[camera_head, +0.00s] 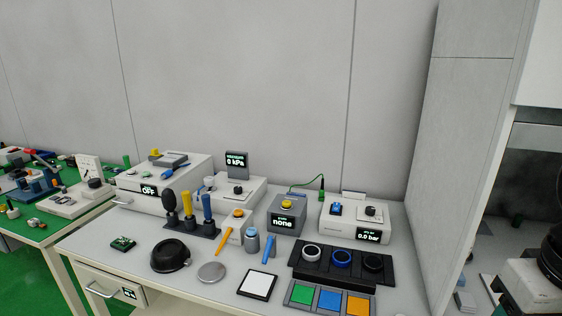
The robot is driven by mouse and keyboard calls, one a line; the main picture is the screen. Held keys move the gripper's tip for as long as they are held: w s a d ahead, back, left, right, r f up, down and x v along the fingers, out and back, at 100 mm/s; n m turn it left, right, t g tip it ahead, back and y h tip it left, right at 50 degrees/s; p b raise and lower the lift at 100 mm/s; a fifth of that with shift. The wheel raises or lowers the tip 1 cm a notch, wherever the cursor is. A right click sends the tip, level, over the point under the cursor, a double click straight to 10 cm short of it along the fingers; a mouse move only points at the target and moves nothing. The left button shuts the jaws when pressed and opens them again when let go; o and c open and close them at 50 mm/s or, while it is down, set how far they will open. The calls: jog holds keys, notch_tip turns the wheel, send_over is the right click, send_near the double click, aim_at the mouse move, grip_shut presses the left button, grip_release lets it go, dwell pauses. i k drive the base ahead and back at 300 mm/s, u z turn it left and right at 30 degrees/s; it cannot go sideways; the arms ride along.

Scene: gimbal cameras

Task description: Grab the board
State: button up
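A small green circuit board (122,243) lies flat on the left front part of the light grey table (203,291), left of a black round dish. A white square plate with a dark border (257,284) lies near the table's front edge. My gripper is not in view.
A black dish (170,257), a grey disc (211,272) and a rack of upright tools (189,230) stand near the boards. Boxed instruments with displays (286,216) line the back. Coloured pads (329,298) and a black ring holder (338,276) are at right. A grey wall panel (455,150) bounds the right side.

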aim_at(123, 244)
jog(key=u, duration=2.3)
jog(key=i, duration=2.1)
jog(key=z, duration=0.7)
